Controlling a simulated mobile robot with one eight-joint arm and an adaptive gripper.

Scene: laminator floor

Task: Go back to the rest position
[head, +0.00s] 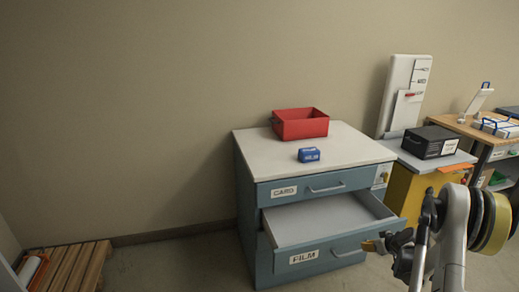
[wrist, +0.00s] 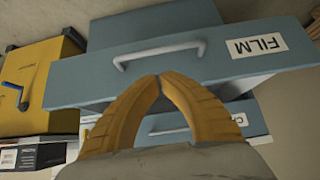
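My gripper (head: 368,246) is at the lower right in the head view, just right of the FILM drawer's handle (head: 348,253). In the wrist view its two yellow fingers (wrist: 159,77) meet at the tips with nothing visible between them. The handle (wrist: 160,53) shows beyond the tips, outside the fingers. The FILM drawer (head: 325,251) of the blue cabinet stands pulled out, and the part of its inside that I see is empty. The CARD drawer (head: 315,187) above it is closed.
A red bin (head: 300,124) and a small blue box (head: 309,155) stand on the cabinet's pale top (head: 255,145). A yellow unit (head: 405,192) with a black box (head: 429,142) stands at right. A wooden pallet (head: 72,268) lies at lower left, with bare floor between.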

